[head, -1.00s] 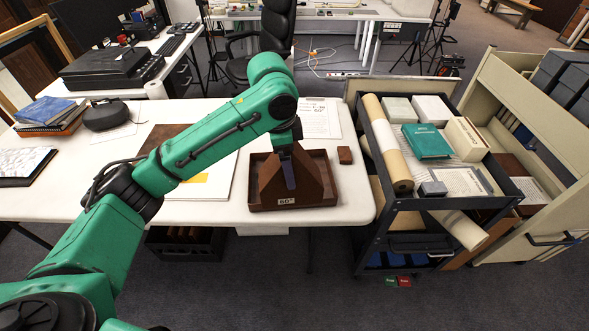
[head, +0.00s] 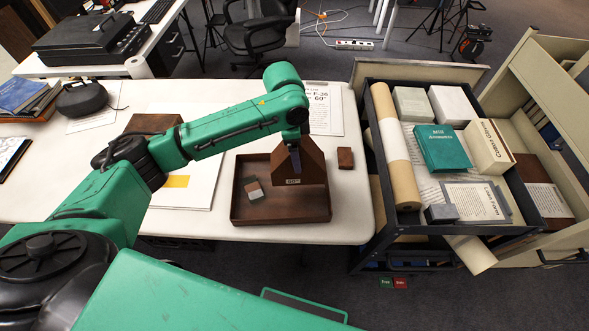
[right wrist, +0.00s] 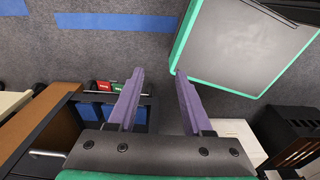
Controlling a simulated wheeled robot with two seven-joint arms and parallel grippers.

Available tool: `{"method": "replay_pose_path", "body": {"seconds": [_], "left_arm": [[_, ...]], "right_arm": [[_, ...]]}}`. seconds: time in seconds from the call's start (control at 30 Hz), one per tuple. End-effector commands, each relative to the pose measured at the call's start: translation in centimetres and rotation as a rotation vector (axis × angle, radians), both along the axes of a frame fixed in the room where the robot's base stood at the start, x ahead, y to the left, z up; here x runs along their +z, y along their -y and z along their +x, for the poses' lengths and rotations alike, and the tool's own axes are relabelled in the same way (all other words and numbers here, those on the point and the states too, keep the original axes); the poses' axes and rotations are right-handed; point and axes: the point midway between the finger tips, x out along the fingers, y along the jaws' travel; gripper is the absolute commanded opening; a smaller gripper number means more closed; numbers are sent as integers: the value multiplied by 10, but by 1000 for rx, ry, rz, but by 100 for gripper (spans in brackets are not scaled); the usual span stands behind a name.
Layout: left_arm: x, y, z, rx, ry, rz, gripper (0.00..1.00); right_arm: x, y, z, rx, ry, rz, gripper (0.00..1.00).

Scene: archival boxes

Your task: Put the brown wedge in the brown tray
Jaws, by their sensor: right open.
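The brown wedge (head: 312,167), with a small 60° label low on its front, is upright over the right back part of the brown tray (head: 240,221). My left gripper (head: 294,160) comes down on the wedge from above and appears shut on it. The wedge's lower edge shows above the tray floor in the picture; I cannot tell exactly how high it is. My right gripper (right wrist: 159,72) is open and empty in the right wrist view, with floor beyond its fingers.
A small brown and grey block (head: 253,190) lies in the tray's left part. A small brown block (head: 345,158) stands on the table right of the tray. A dark cart (head: 385,236) with boxes and a paper roll (head: 398,150) stands close to the table's right edge.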

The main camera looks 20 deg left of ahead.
Motion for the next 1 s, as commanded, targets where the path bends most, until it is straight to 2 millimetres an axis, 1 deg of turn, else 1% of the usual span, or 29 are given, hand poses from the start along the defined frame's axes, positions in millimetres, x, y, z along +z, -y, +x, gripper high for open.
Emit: {"method": "replay_pose_path", "body": {"seconds": [0.03, 0.1, 0.17, 0.27, 0.3, 0.4, 0.5, 0.73, 0.77, 0.8, 1.0], "left_arm": [[-14, -1, -1, 1, -5, 2, 32], [-32, 0, 0, 2, -2, 1, 32], [-43, 0, 0, 0, -1, 1, 32], [-58, 0, 0, 0, -1, 1, 32], [-67, 0, 0, 1, -3, 1, 32], [-86, 0, 1, 1, -1, 1, 32], [-92, 1, 1, -1, 2, 0, 32], [-94, 0, 1, 0, 1, -1, 32], [-94, 0, 1, 0, 1, -1, 95], [-94, 0, 1, 0, 1, -1, 100], [-93, 0, 1, 0, 1, -1, 100]], "right_arm": [[4, 1, -2, 0, -3, -1, 50], [6, 1, -1, 0, -1, -1, 50], [7, 1, 4, 0, 6, -1, 50], [9, 0, 20, 0, 32, 1, 50], [11, -1, 25, 0, 41, 2, 50], [13, -1, 28, 0, 47, 2, 50], [12, 0, 25, 0, 42, 2, 50], [10, 0, 16, -1, 26, 1, 50], [10, 0, 16, -1, 26, 1, 50], [11, 0, 16, -1, 26, 1, 50], [11, 0, 16, -1, 26, 1, 50]]}}
